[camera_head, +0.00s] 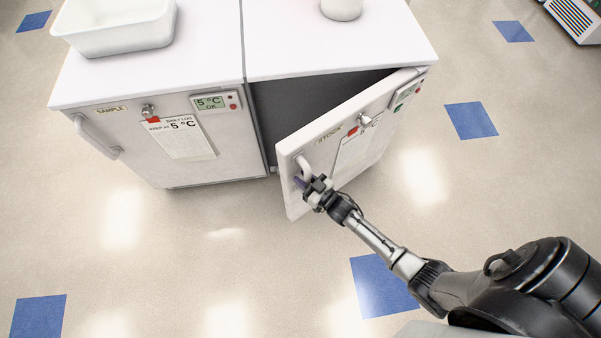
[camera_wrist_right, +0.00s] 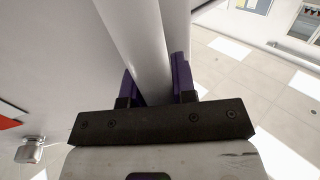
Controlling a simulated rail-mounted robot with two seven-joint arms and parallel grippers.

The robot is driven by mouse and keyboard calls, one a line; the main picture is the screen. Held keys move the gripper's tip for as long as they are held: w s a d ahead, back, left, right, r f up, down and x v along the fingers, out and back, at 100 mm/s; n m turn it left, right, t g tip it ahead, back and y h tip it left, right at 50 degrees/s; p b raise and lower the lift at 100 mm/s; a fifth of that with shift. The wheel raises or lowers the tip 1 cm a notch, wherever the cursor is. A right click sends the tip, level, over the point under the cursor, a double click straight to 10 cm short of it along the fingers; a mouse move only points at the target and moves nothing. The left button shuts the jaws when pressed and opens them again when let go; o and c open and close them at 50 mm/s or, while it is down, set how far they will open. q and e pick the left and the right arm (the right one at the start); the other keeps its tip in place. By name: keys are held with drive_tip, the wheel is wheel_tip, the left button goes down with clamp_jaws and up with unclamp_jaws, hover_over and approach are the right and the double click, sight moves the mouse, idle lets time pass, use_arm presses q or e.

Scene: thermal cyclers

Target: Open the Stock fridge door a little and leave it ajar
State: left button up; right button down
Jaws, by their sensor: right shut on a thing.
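The Stock fridge (camera_head: 330,40) stands on the right of two white fridges. Its door (camera_head: 345,150), labelled STOCK, stands ajar, swung out on its right side's hinge, with a dark gap behind it. My right gripper (camera_head: 308,185) is at the door's handle (camera_head: 303,166), near the door's free left edge. In the right wrist view, the purple fingers (camera_wrist_right: 158,85) sit on either side of the white handle bar (camera_wrist_right: 140,45), shut on it. The fridge's inside is dark and its contents do not show. My left gripper is not in view.
The Sample fridge (camera_head: 190,170) stands shut at the left, with its own handle (camera_head: 97,135). A white tub (camera_head: 115,38) and a white round container (camera_head: 341,8) stand on the tops. The floor (camera_head: 200,265) in front is clear.

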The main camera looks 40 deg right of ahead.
drive_tip(key=c, duration=1.2)
unclamp_jaws()
drive_tip(key=s+d+p, duration=0.2)
drive_tip(key=s, duration=1.1)
drive_tip(key=shift+s+d, duration=0.25)
